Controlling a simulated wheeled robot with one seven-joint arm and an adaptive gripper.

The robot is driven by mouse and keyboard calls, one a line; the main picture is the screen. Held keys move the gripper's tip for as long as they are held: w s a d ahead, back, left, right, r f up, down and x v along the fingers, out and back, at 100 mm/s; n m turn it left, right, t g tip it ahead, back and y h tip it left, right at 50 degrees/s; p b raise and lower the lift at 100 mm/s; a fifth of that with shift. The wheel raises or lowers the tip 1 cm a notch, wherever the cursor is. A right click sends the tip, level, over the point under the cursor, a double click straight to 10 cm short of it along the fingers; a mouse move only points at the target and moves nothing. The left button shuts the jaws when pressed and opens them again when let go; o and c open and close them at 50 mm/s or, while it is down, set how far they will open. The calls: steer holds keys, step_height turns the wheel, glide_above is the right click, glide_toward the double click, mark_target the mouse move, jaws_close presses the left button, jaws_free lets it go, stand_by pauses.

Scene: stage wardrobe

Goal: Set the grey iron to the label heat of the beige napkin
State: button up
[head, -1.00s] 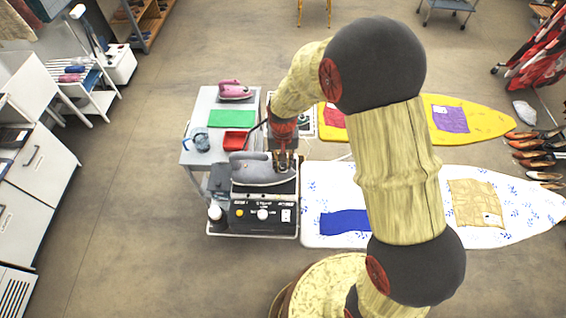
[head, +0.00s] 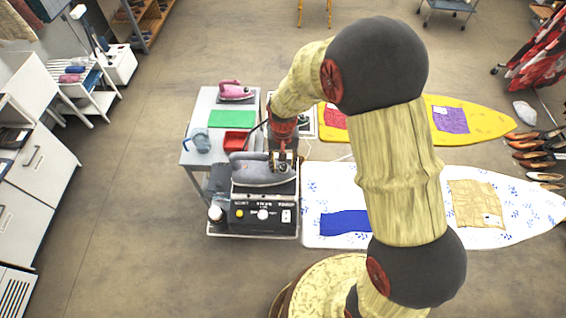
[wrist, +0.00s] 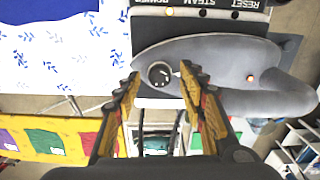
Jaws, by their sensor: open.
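The grey iron (head: 258,172) rests on its station, with its body and handle also in the wrist view (wrist: 235,65). A round dark dial (wrist: 159,74) with a light mark beside it sits near the iron's tip. My gripper (head: 282,162) is over the iron's right end. In the wrist view my gripper (wrist: 161,82) is open, its fingertips on either side of the dial; I cannot tell whether they touch it. The beige napkin (head: 474,203) lies on the white ironing board (head: 520,207). Its small white label (head: 490,219) is too small to read.
The station's control panel (head: 263,216) has knobs and a switch. A pink iron (head: 235,90), green cloth (head: 231,118) and red tray (head: 238,142) are on the grey table behind. A blue cloth (head: 345,223) lies on the white board. The yellow board (head: 475,122) stands farther back.

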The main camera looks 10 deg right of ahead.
mark_target(283, 166)
step_height(283, 166, up, 12)
stand_by(0.4)
steer(key=shift+f, duration=0.15)
stand_by(0.3)
steer(key=s+d+f+t+b, duration=0.1)
steer(key=s+d+t+b, duration=0.1)
steer(key=s+b, duration=0.5)
steer(key=s+d+f+n+t+b, duration=0.1)
steer(key=s+d+b, duration=0.4)
steer(key=s+b, duration=0.2)
steer(key=s+d+f+t+b, duration=0.1)
steer(key=s+d+t+b, duration=0.1)
steer(key=s+b, duration=0.5)
steer(key=shift+s+d+f+t+b, duration=0.15)
steer(key=shift+s+d+t+b, duration=0.15)
steer(key=shift+d+b, duration=0.55)
